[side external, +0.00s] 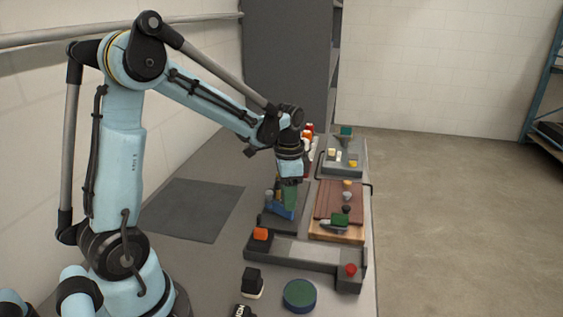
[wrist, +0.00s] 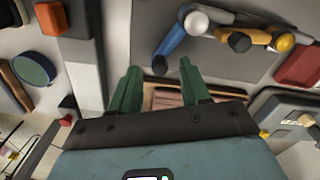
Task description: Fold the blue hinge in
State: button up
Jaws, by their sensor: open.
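The blue hinge arm (wrist: 171,43) shows in the wrist view on a grey panel (wrist: 225,65). It slants from a pale round knob (wrist: 196,23) down to a dark tip (wrist: 160,65). A yellow arm (wrist: 258,37) lies to its right. My gripper (wrist: 160,82) is open, its green fingers apart with nothing between them. The dark tip appears just above the gap between the fingers in that view; contact cannot be told. In the side view the blue hinge (side external: 280,212) is partly hidden by my gripper (side external: 290,207), which points down over it.
A grey tray (side external: 300,252) with an orange block (side external: 260,233) and a red knob (side external: 350,270) is in front. A wooden board (side external: 335,232) with small knobs is to the right. A round green-topped disc (side external: 299,294) is nearest. Bare table lies to the left.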

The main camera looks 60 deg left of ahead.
jog(key=shift+f, duration=0.6)
jog(key=shift+c, duration=0.4)
grip_shut()
